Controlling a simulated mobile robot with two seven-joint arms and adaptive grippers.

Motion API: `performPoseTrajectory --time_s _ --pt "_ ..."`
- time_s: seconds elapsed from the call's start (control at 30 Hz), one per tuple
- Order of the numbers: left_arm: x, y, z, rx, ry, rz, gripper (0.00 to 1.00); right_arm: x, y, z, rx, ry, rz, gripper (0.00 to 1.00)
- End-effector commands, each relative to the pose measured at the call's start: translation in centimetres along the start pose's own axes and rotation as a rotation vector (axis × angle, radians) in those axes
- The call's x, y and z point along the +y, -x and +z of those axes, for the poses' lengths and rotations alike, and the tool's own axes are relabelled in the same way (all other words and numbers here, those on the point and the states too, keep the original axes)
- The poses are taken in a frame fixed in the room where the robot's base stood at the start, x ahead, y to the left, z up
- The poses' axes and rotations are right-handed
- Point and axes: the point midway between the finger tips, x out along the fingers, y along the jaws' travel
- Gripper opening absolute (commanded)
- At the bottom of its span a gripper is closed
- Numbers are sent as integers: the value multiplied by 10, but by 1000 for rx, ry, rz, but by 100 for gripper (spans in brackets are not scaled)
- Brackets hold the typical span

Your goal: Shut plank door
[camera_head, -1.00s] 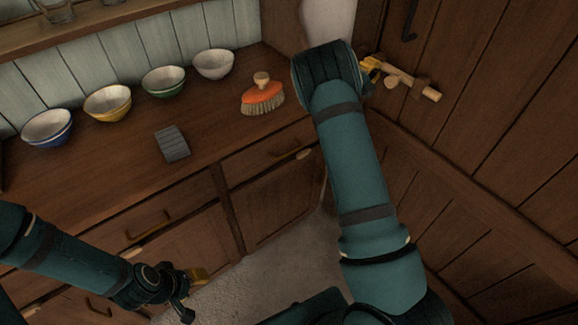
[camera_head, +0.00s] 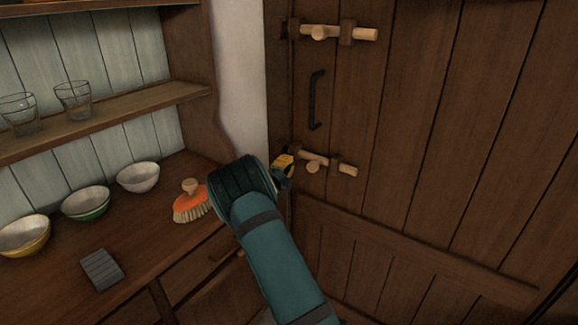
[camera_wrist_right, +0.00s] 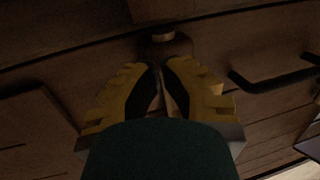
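The plank door (camera_head: 410,130) of dark vertical boards fills the right of the head view. Its left edge lies close along the dark post beside the pale wall; I cannot tell if a gap remains. It carries a black handle (camera_head: 316,100), an upper wooden bolt (camera_head: 340,33) and a lower wooden bolt (camera_head: 328,162). My right gripper (camera_head: 285,164) is at the door's left edge, by the lower bolt's left end. In the right wrist view its yellow fingers (camera_wrist_right: 161,72) are together at the tips, with nothing clearly held. My left gripper is out of view.
A wooden counter (camera_head: 150,225) at left holds an orange brush (camera_head: 190,202), a grey ribbed block (camera_head: 102,269) and several bowls. Glasses stand on a shelf (camera_head: 110,117) above. A pale wall (camera_head: 238,80) separates the cupboard from the door.

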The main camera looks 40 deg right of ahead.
Motion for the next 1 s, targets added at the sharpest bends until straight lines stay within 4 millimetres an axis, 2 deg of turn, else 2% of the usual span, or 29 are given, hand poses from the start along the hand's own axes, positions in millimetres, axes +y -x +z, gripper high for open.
performPoseTrajectory --time_s 0.2,0.43,0.63,1.0 --pt "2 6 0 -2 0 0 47 -1 47 6 -4 1 1 0" --pt "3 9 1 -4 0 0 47 -1 86 11 -5 0 1 0" --pt "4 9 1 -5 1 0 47 0 100 11 -3 0 0 0" --pt "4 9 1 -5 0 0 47 0 101 12 -4 0 -1 0"
